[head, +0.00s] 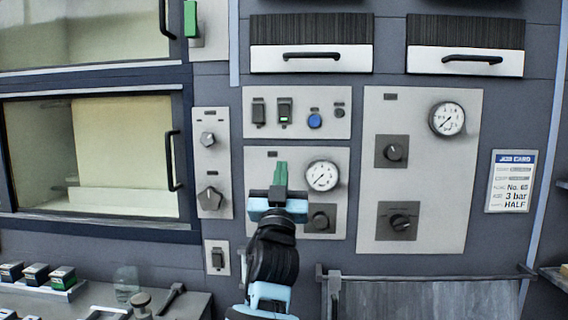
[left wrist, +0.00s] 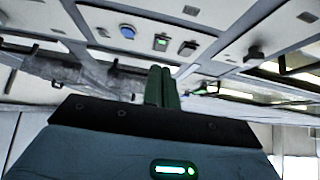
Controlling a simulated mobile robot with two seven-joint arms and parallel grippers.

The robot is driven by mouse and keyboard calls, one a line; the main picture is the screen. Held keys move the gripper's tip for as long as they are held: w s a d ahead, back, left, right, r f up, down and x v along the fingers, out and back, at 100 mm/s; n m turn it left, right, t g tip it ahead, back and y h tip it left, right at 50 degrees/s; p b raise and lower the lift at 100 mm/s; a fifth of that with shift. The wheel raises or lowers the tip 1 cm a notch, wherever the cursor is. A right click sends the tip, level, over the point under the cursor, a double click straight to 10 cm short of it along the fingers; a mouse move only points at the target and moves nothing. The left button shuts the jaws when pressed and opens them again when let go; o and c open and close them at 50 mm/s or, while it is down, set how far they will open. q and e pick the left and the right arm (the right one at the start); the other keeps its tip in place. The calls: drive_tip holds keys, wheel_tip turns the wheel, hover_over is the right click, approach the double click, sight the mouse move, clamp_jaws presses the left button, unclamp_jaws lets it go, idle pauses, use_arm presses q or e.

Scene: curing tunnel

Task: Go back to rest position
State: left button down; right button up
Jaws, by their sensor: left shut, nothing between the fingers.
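My left gripper (head: 280,174) is in front of the middle control panel, its green fingers pointing up in the head view. The fingers are shut together with nothing between them. They also show shut in the left wrist view (left wrist: 161,86). The gripper is left of a round gauge (head: 322,175) and a dark knob (head: 320,218). It hides part of the panel (head: 258,220) behind it. I cannot tell how far the fingertips are from the panel. My right gripper is in neither view.
A blue button (head: 314,121) and switches are above the gripper. A taller panel (head: 375,230) with a gauge and two knobs is to the right, then a job card (head: 511,181). A windowed door (head: 95,155) is left. A bench (head: 170,300) with small items is lower left.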

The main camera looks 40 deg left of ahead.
use_arm(q)
drive_tip(key=shift+s+f, duration=0.1)
drive_tip(key=shift+f, duration=0.1)
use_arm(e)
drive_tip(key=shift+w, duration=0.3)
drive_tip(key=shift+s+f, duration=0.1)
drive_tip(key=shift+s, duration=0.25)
